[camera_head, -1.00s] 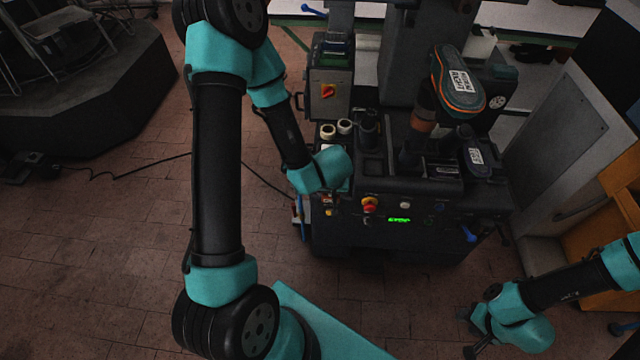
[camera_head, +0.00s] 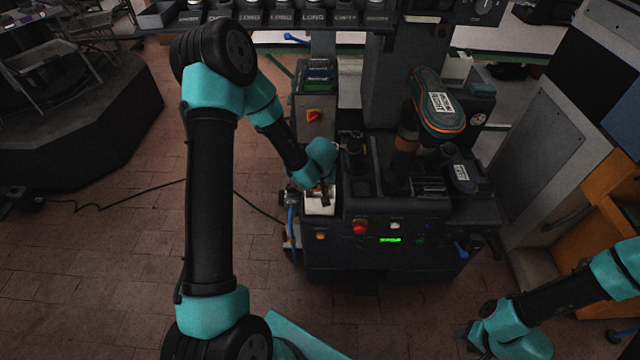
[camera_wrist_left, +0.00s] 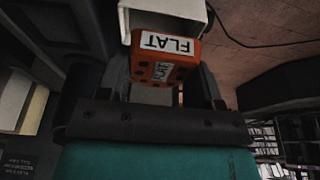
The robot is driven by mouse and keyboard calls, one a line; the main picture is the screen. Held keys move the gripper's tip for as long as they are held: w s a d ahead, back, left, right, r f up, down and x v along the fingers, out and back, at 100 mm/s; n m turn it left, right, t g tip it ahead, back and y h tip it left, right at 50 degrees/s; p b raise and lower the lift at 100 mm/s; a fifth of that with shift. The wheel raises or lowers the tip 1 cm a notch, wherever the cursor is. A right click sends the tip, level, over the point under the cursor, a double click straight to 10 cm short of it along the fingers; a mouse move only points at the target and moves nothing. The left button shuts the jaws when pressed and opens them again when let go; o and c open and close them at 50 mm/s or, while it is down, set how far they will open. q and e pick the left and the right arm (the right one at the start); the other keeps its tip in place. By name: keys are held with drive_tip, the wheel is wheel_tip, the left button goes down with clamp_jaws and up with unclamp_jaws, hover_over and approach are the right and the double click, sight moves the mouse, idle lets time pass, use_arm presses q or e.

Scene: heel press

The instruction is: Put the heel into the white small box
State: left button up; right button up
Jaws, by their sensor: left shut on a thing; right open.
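The heel (camera_wrist_left: 160,73) is an orange block with white "FLAT" labels, seen in the left wrist view between my left gripper's dark fingers. My left gripper (camera_head: 323,193) is shut on it. The white small box (camera_head: 320,204) is at the machine's front left corner, just under the left gripper in the head view. Its white wall shows beside the heel in the left wrist view (camera_wrist_left: 160,10). The heel is at the box's opening; how deep it sits is unclear. My right gripper (camera_head: 470,338) is open and empty at the lower right, away from the machine.
The dark press machine (camera_head: 385,262) has buttons and a green display on its front. An orange-edged shoe sole (camera_head: 437,103) is mounted on it. A grey box with a red switch (camera_head: 314,116) stands behind the white box. Open brick floor (camera_head: 110,250) lies left.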

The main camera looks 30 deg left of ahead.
use_arm(q)
drive_tip(key=shift+w+a+f, duration=0.1)
drive_tip(key=shift+w+a, duration=0.2)
drive_tip(key=shift+w, duration=0.2)
drive_tip(key=shift+w+a, duration=0.25)
drive_tip(key=shift+w, duration=0.2)
drive_tip(key=shift+w+a, duration=0.25)
drive_tip(key=shift+w, duration=0.1)
drive_tip(key=shift+f, duration=1.8)
drive_tip(key=shift+f, duration=0.6)
drive_tip(key=o, duration=0.9)
drive_tip(key=shift+o, duration=0.2)
